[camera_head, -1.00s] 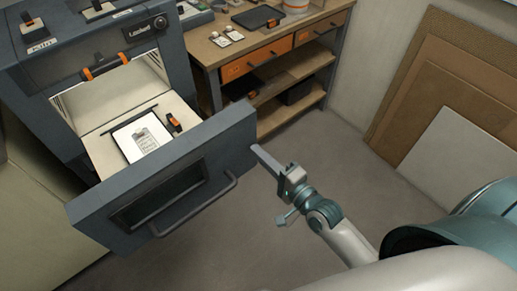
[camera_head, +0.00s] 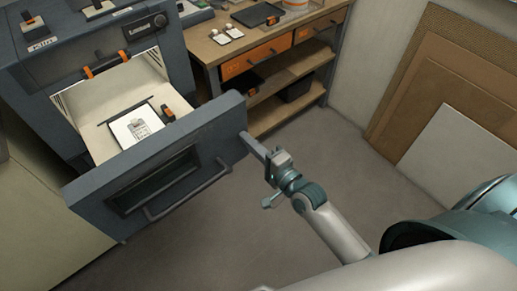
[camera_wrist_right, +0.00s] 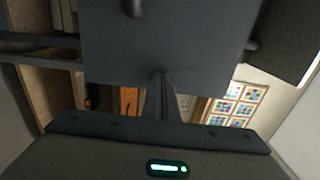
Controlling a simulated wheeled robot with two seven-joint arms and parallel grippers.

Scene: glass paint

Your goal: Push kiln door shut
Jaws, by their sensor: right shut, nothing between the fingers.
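The kiln (camera_head: 185,70) is a dark blue-grey box at the upper left of the head view. Its door (camera_head: 225,125) stands out in front of the lit chamber, with a dark window (camera_head: 150,182) and a bar handle (camera_head: 190,190). The chamber is open above the door. My right gripper (camera_head: 248,142) is shut and empty, its fingertips at the door's right end; they appear to touch it. In the right wrist view the shut fingers (camera_wrist_right: 160,100) point at a dark panel (camera_wrist_right: 165,45), likely the door. My left gripper is not in view.
Inside the kiln lies a white sheet (camera_head: 130,128) on a tray, with an orange-and-black piece (camera_head: 167,115) beside it. A wooden workbench (camera_head: 210,52) with orange drawers stands right of the kiln. Boards (camera_head: 445,150) lean on the right wall. The floor (camera_head: 330,180) in the middle is clear.

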